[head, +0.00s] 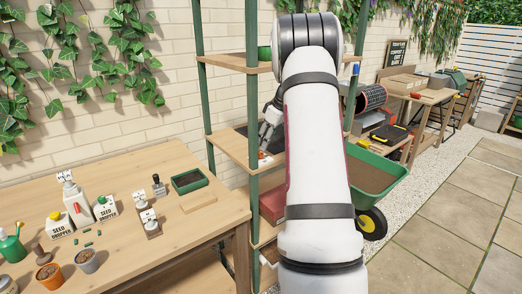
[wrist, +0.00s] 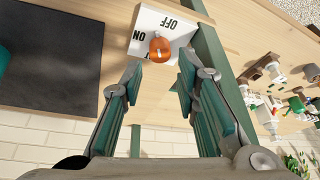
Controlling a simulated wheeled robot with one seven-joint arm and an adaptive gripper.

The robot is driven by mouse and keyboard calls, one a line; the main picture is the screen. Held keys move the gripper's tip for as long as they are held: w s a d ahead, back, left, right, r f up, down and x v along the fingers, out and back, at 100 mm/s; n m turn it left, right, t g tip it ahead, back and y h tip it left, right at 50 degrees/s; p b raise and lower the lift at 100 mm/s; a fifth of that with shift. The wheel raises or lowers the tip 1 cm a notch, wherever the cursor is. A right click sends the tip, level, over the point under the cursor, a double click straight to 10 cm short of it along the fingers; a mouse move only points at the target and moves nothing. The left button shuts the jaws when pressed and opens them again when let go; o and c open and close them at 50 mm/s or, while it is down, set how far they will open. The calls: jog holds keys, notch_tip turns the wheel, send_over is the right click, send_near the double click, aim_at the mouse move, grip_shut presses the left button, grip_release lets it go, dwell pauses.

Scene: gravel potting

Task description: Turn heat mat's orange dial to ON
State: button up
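The orange dial (wrist: 160,48) sits on a white control plate (wrist: 178,20) marked OFF and ON, on a wooden shelf in the wrist view. I cannot tell which mark the dial points to. A black heat mat (wrist: 48,60) lies left of the plate. My gripper (wrist: 161,68) is open, its fingers apart on either side just below the dial, with nothing between them. In the head view my gripper (head: 267,127) shows small beside the shelf, partly hidden by my arm, and a bit of orange dial (head: 262,154) shows below it.
A green post (wrist: 208,62) of the shelf rack stands close to the right finger. In the head view, a wooden table (head: 130,235) with bottles and pots is at left. A green wheelbarrow (head: 375,172) and benches are at right, beside open paving.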

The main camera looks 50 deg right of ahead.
aim_at(260, 152)
jog(key=shift+x, duration=2.3)
grip_shut()
